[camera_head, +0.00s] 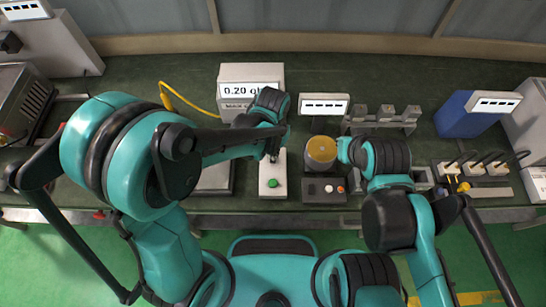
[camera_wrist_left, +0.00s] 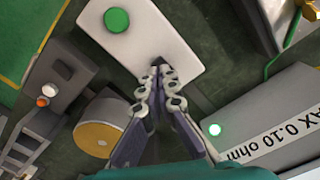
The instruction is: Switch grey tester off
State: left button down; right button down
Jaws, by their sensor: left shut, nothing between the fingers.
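The grey tester (camera_head: 235,73) stands at the back middle, its display reading 0.20 ohm in the head view. A pale control box (camera_head: 272,188) with a green button (camera_wrist_left: 117,20) lies in front of the tester. My left gripper (camera_wrist_left: 160,72) is shut and empty, its tips at a small dark part (camera_wrist_left: 157,61) near the box's edge; contact is unclear. It also shows in the head view (camera_head: 273,156).
A blue box (camera_head: 458,118) and a row of sockets (camera_head: 470,168) are farther right.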

pick_arm(q)
jog(key=shift+f+b, duration=1.1)
jog(key=shift+f, duration=0.15)
dwell(0.5)
jog(key=shift+r, duration=0.1)
jog(key=shift+r+p, duration=2.7)
jog(key=shift+r, duration=0.8)
jog(key=shift+f, duration=0.1)
jog(key=shift+a, duration=0.15)
jog(key=s+a+r+n+t+b, duration=0.2)
jog(key=a+r+n+t+b, duration=0.1)
jog(key=a, duration=0.5)
jog(key=s+a+r+n+t+b, duration=0.3)
jog(key=a+r+t, duration=0.1)
jog(key=a, duration=0.5)
jog(key=shift+a+r, duration=0.25)
jog(key=shift+a, duration=0.05)
jog(key=shift+d, duration=0.1)
